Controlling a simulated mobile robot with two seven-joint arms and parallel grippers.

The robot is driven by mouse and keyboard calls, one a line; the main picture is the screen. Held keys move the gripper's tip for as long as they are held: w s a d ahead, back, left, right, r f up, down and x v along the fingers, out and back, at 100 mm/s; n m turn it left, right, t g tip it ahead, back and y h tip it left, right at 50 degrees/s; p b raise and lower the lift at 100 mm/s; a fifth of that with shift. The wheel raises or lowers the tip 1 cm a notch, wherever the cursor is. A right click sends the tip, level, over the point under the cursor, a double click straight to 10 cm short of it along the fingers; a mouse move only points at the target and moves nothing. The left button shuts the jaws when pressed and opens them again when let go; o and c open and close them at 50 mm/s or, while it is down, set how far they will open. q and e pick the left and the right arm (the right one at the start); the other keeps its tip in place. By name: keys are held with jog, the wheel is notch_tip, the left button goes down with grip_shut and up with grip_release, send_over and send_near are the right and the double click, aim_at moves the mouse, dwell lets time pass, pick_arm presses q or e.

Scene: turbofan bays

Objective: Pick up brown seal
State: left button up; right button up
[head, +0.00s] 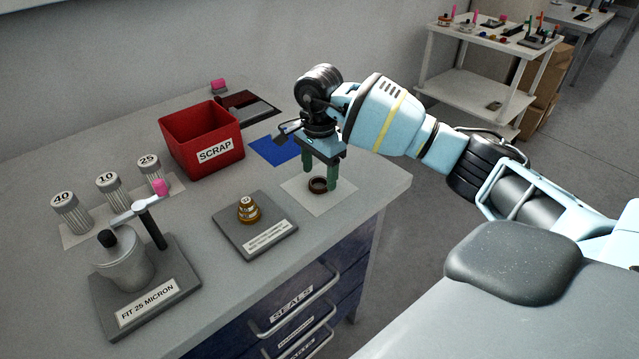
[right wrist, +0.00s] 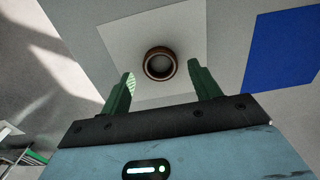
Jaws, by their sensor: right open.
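The brown seal (head: 318,185) is a small dark brown ring lying flat on a pale square mat (head: 322,203) near the right end of the bench. In the right wrist view the seal (right wrist: 160,63) shows as a ring just beyond the fingertips, roughly centred between them. My right gripper (head: 321,170) points down over the mat with its green fingers apart on either side of the seal. In the right wrist view the gripper (right wrist: 160,80) is open, with nothing between its fingers. My left gripper is not in view.
A red SCRAP bin (head: 203,140) and a blue mat (head: 275,150) lie behind. A grey plate (head: 240,235) with a brass fitting (head: 248,210) is left of the mat. Filter cylinders (head: 110,192) and a FIT 25 MICRON fixture (head: 124,265) stand farther left. The bench edge is close in front.

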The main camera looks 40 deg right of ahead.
notch_tip(320, 180, down, 2)
jog(key=c, duration=1.1)
jog(key=shift+o, duration=0.2)
jog(key=shift+r, duration=0.1)
jog(key=shift+r, duration=0.45)
jog(key=shift+s+r, duration=0.2)
jog(key=shift+r, duration=0.4)
jog(key=shift+s+r, duration=0.2)
jog(key=shift+r, duration=0.4)
jog(key=s+a+r+b, duration=0.1)
jog(key=s, duration=1.4)
jog(key=shift+a+r, duration=0.25)
jog(key=shift+a, duration=0.15)
